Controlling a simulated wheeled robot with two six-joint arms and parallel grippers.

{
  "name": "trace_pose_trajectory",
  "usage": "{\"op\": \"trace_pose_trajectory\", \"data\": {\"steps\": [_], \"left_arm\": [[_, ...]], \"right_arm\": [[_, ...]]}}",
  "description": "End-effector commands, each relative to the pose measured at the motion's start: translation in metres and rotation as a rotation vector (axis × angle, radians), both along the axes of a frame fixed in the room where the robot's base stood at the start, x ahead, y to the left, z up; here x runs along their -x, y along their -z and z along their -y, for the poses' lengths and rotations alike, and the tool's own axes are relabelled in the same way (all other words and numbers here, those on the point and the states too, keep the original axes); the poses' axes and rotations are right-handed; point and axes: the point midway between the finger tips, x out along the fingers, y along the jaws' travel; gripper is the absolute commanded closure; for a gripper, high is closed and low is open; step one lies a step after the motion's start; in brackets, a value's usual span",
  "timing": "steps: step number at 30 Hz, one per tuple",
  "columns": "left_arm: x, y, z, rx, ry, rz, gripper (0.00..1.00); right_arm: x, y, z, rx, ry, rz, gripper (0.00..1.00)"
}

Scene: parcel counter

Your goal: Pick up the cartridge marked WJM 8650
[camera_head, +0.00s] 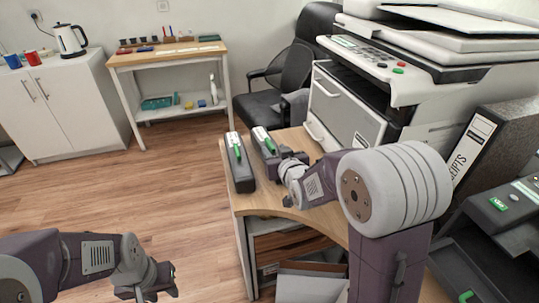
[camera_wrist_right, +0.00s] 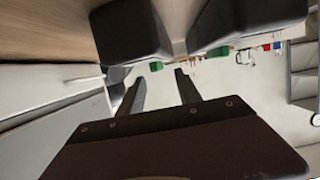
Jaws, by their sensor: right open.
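Two dark grey cartridges with white labels and green parts lie side by side on the wooden desk: a left one (camera_head: 243,176) and a right one (camera_head: 267,150). Their print is too small to read, so I cannot tell which is WJM 8650. Both dark cartridges also show in the right wrist view, one at left (camera_wrist_right: 130,32) and one at right (camera_wrist_right: 245,20). My right gripper (camera_wrist_right: 162,82) is open and empty, close to them but apart in that view. In the head view it is beside the right cartridge. My left gripper (camera_head: 170,280) is over the floor, far from both.
A large printer (camera_head: 430,60) stands behind the desk (camera_head: 262,205). A receipts binder (camera_head: 490,150) and dark units with green parts (camera_head: 505,210) are at right. A black chair (camera_head: 290,70) stands behind. Open floor (camera_head: 150,185) lies left of the desk.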

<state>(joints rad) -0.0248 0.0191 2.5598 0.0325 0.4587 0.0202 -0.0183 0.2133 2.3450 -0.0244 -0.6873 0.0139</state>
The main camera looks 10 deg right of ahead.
Motion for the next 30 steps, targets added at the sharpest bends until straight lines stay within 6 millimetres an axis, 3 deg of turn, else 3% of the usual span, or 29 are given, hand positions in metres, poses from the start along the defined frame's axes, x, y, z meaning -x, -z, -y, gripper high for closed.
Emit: {"op": "trace_pose_trajectory", "data": {"steps": [9,16,21,30], "left_arm": [[0.000,0.012,0.000,0.000,0.000,0.000,0.64],[0.000,0.011,0.000,0.000,0.000,0.000,0.64],[0.000,0.011,0.000,0.000,0.000,0.000,0.64],[0.000,0.011,0.000,0.000,0.000,0.000,0.64]], "right_arm": [[-0.046,0.015,0.003,-0.001,0.000,0.000,0.59],[-0.048,0.015,0.003,0.000,0.000,0.000,0.59],[-0.048,0.015,0.003,0.000,0.000,0.000,1.00],[-0.048,0.015,0.003,0.000,0.000,0.000,1.00]]}}
